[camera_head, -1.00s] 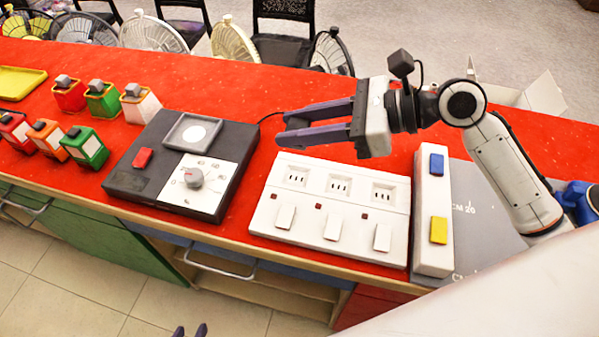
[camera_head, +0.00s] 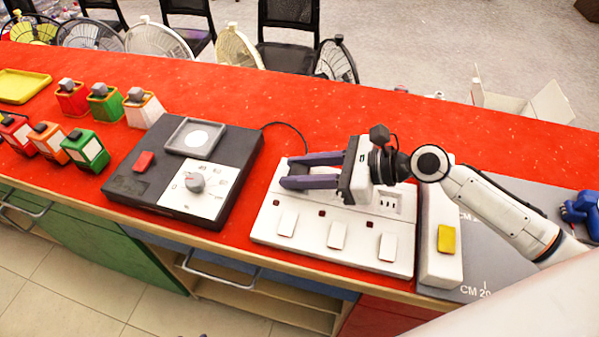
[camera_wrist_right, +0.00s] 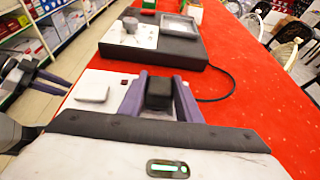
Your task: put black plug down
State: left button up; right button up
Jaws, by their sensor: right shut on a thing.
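The black plug (camera_wrist_right: 160,94) sits between the purple fingers of my right gripper (camera_wrist_right: 161,88) in the right wrist view. In the head view my right gripper (camera_head: 284,171) is low over the left part of the white socket strip (camera_head: 262,225), and the fingers hide the plug. I cannot tell whether the plug touches a socket. A black cable (camera_head: 291,128) runs from the dark scale-like box (camera_head: 135,182) toward the gripper. My left gripper (camera_wrist_right: 32,76) shows at the left edge of the right wrist view, its fingers apart and empty, beyond the counter edge.
A white block with a yellow button (camera_head: 450,238) stands right of the strip on a grey mat. Several coloured small boxes (camera_head: 104,104) and a yellow tray (camera_head: 20,86) are at the left. The red counter (camera_head: 400,115) is clear behind the strip.

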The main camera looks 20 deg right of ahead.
jog(key=shift+f, duration=0.25)
jog(key=o, duration=1.1)
jog(key=shift+r, duration=0.25)
jog(key=v, duration=1)
jog(key=shift+s+d, duration=0.15)
jog(key=shift+s, duration=0.05)
jog(key=shift+v, duration=0.8)
